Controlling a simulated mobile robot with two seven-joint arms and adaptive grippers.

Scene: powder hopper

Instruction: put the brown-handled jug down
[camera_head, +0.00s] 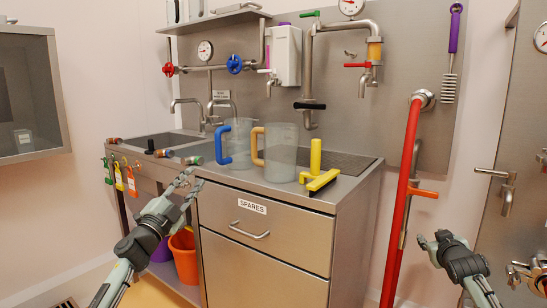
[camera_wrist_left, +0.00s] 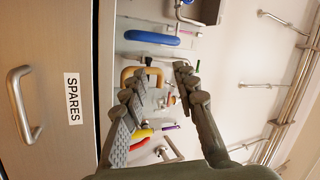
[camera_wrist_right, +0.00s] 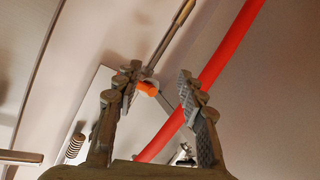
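The brown-handled jug (camera_head: 281,153) is a clear jug with a tan-brown handle. It stands upright on the steel counter (camera_head: 330,196), handle to the left. In the left wrist view its brown handle (camera_wrist_left: 140,75) shows beyond my fingers. My left gripper (camera_head: 187,184) is open and empty, in front of the counter's front edge, below and left of the jug and apart from it. My right gripper (camera_head: 433,240) is open and empty, off to the right of the counter. It also shows open in the right wrist view (camera_wrist_right: 155,85).
A blue-handled jug (camera_head: 236,143) stands just left of the brown-handled one. A red pipe (camera_head: 401,190) rises beside my right gripper. An orange bucket (camera_head: 184,255) sits below my left arm.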

